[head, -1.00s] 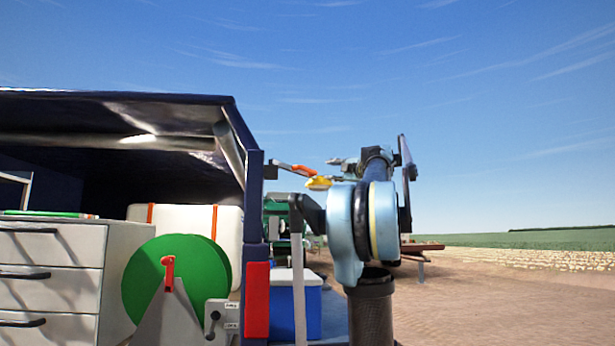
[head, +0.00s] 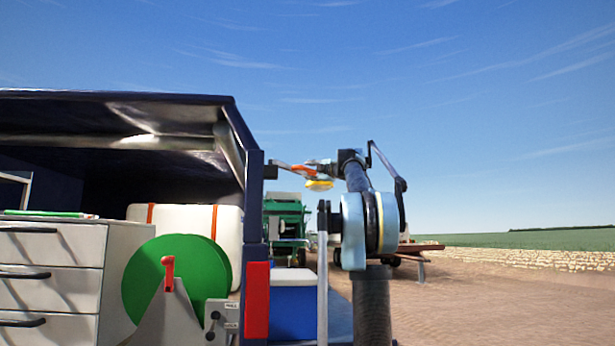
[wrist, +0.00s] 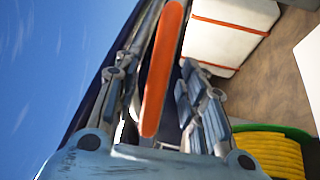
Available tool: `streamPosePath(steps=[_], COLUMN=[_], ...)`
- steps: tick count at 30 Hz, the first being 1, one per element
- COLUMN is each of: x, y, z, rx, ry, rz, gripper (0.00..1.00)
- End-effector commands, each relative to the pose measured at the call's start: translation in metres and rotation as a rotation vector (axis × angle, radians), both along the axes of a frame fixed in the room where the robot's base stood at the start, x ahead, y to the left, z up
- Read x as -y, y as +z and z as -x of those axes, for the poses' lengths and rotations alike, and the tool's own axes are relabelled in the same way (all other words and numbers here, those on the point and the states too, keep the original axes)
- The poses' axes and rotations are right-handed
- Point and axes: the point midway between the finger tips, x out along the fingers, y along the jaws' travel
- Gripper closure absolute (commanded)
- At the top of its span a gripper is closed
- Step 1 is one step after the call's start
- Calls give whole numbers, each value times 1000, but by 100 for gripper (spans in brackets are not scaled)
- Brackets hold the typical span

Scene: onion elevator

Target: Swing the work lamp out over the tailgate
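The work lamp has an orange arm (head: 300,170) reaching out from a dark bracket (head: 270,171) on the vehicle's rear corner post, with a yellow head (head: 319,184) hanging at its outer end. My gripper (head: 312,164) is at the outer part of the orange arm in the head view. In the wrist view the orange arm (wrist: 162,70) runs lengthwise between the two fingers of my gripper (wrist: 157,85). The fingers look spread, with a gap at the left; the right finger is very close to the bar. Contact is unclear. The yellow head is not seen there.
A grey upright post (head: 322,290) stands near my arm. Open dirt ground lies at the right.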

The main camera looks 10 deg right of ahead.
Motion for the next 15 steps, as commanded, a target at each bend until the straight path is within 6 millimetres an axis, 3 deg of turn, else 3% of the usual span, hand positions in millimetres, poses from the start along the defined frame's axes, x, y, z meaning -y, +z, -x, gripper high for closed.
streamPosePath(steps=[6,15], x=[-9,-11], y=[3,4], z=[-15,-18], rx=[0,0], ry=[1,2], rz=[-1,-1], gripper=[62,62])
